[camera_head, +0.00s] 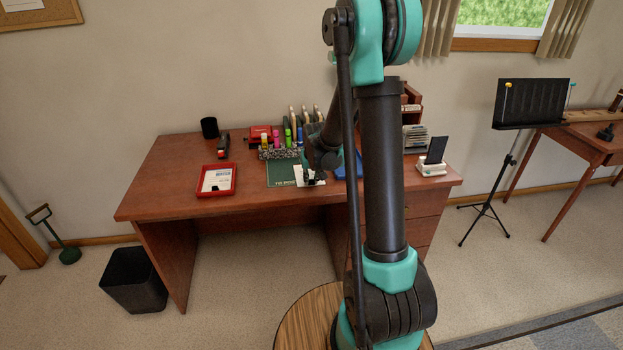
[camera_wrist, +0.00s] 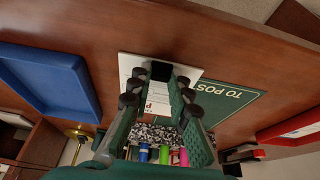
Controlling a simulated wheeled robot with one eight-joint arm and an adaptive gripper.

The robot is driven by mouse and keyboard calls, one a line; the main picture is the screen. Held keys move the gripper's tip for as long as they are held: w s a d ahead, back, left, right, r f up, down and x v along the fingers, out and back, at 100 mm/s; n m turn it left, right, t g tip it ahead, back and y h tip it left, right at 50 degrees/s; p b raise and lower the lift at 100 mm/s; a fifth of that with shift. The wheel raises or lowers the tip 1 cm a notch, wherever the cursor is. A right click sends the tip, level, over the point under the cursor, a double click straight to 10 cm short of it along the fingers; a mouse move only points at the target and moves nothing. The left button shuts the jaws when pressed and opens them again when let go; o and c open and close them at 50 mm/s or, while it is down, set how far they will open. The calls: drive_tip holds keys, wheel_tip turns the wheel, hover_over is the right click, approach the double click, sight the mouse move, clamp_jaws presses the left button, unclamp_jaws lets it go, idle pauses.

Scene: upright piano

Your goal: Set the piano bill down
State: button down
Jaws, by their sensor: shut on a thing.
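The piano bill (camera_wrist: 130,64) is a white sheet with a black piece at its edge, seen between my fingers in the wrist view. In the head view the white bill (camera_head: 300,181) shows at the front of the desk, partly hidden by my gripper (camera_head: 309,174). My gripper (camera_wrist: 158,92) is shut on the bill. A green mat marked "TO POST" (camera_wrist: 235,97) lies beside and partly behind the bill; the green mat (camera_head: 280,174) also shows in the head view. I cannot tell whether the bill touches the mat or desk.
A red tray (camera_head: 231,190) with a paper lies left of the mat. A blue tray (camera_wrist: 45,85) lies on the other side. A patterned holder with bright markers (camera_head: 279,153) stands behind the mat. A white stand (camera_head: 431,168) is at the desk's right. The desk's left front is bare.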

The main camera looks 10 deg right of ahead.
drive_tip(key=c, duration=1.4)
unclamp_jaws()
drive_tip(key=v, duration=1.2)
drive_tip(key=s+d+f, duration=0.1)
drive_tip(key=s+f, duration=0.1)
drive_tip(key=s, duration=0.6)
drive_tip(key=s+d+f, duration=0.1)
drive_tip(key=s+f, duration=0.1)
drive_tip(key=s, duration=0.7)
drive_tip(key=s+d+f, duration=0.2)
drive_tip(key=s, duration=0.6)
drive_tip(key=shift+s+f, duration=0.35)
drive_tip(key=shift+s, duration=0.05)
